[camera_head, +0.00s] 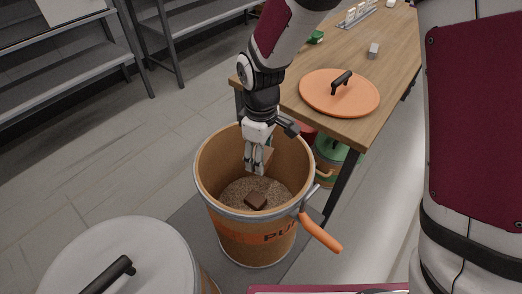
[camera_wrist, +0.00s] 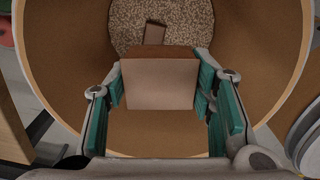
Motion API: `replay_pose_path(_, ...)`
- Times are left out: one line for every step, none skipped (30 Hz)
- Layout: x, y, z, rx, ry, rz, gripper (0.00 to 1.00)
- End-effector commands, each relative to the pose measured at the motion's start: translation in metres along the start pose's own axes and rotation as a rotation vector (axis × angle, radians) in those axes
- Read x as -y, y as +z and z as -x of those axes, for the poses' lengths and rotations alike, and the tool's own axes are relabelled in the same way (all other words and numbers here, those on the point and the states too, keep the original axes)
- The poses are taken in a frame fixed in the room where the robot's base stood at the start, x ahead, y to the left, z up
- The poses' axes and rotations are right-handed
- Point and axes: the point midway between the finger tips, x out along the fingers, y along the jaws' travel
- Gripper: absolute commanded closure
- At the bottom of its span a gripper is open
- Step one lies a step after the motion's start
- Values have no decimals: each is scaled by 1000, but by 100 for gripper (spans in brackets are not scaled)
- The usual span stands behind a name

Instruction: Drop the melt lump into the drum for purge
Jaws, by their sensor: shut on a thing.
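The drum (camera_head: 255,235) stands open on the floor, with an orange band reading "PU" and the rest of the word hidden. Grainy pellets (camera_head: 236,194) lie in its bottom. My gripper (camera_head: 256,168) points down inside the drum's mouth, shut on a brown block-shaped melt lump (camera_wrist: 158,84). The held lump is above the pellets, between the two green-padded fingers. In the head view the fingers partly hide it. A second, darker-looking brown lump (camera_head: 256,201) lies on the pellets; it also shows in the wrist view (camera_wrist: 154,33) beyond the held one.
An orange lid (camera_head: 318,90) with a black handle lies on the wooden table (camera_head: 400,58) beside the drum. A drum with a grey lid (camera_head: 142,250) stands at the lower left. A green-topped drum (camera_head: 330,150) is under the table.

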Motion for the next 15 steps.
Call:
replay_pose_path(0, 0, 0, 0, 0, 0, 78)
replay_pose_path(0, 0, 1, 0, 0, 0, 78)
replay_pose_path(0, 0, 1, 0, 0, 0, 78)
replay_pose_path(0, 0, 1, 0, 0, 0, 46)
replay_pose_path(0, 0, 1, 0, 0, 0, 39)
replay_pose_path(0, 0, 1, 0, 0, 0, 30)
replay_pose_path(0, 0, 1, 0, 0, 0, 27)
replay_pose_path(0, 0, 1, 0, 0, 0, 27)
replay_pose_path(0, 0, 1, 0, 0, 0, 27)
replay_pose_path(0, 0, 1, 0, 0, 0, 27)
replay_pose_path(0, 0, 1, 0, 0, 0, 27)
replay_pose_path(0, 0, 1, 0, 0, 0, 27)
replay_pose_path(0, 0, 1, 0, 0, 0, 27)
replay_pose_path(0, 0, 1, 0, 0, 0, 27)
replay_pose_path(0, 0, 1, 0, 0, 0, 27)
